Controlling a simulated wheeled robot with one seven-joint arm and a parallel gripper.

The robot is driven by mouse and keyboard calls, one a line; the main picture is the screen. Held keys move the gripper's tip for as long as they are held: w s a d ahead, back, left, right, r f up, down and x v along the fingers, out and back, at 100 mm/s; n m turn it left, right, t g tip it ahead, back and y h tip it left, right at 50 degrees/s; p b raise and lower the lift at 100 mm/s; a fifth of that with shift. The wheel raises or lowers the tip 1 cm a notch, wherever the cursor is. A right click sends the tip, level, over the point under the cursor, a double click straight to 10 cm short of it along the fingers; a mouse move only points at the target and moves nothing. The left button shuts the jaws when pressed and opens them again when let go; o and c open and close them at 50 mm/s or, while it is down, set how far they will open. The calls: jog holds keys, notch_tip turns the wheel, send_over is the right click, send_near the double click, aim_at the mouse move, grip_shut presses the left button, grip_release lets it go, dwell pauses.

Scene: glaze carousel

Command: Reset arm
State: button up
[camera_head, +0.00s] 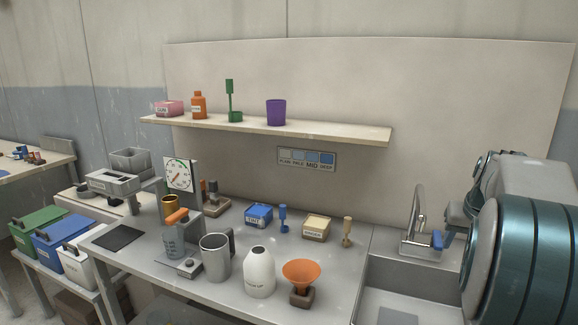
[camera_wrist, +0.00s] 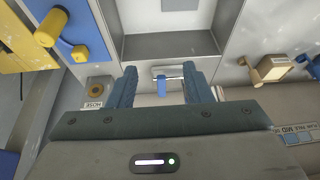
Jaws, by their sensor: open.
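My gripper (camera_wrist: 164,88) is open in the wrist view, its two blue-grey fingers apart with nothing held between them. The sink tap with a blue lever (camera_wrist: 161,86) shows in the gap between the fingers; I cannot tell how far beyond them it is. In the head view my teal arm fills the right side, beside the sink (camera_head: 400,275) and the tap (camera_head: 416,232). The blue tap lever (camera_head: 437,240) is close to the arm's end there, and the fingertips are not clear in that view.
The counter holds a white bottle (camera_head: 259,272), a grey jug (camera_head: 215,258), an orange funnel (camera_head: 301,274), a blue box (camera_head: 258,214), a cream box (camera_head: 316,227) and a dial scale (camera_head: 180,175). A shelf (camera_head: 340,133) above holds a purple cup (camera_head: 276,112). Lidded bins stand left.

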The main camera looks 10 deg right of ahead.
jog(key=s+a+n+y+p, duration=0.1)
jog(key=s+a+n+p, duration=0.3)
jog(key=a, duration=1.3)
jog(key=s+a+f+n+g+p, duration=0.1)
jog(key=s+a+f, duration=0.2)
jog(key=s+a, duration=0.9)
jog(key=shift+s+a+p, duration=0.2)
jog(key=shift+s+p, duration=0.2)
jog(key=shift+s, duration=0.6)
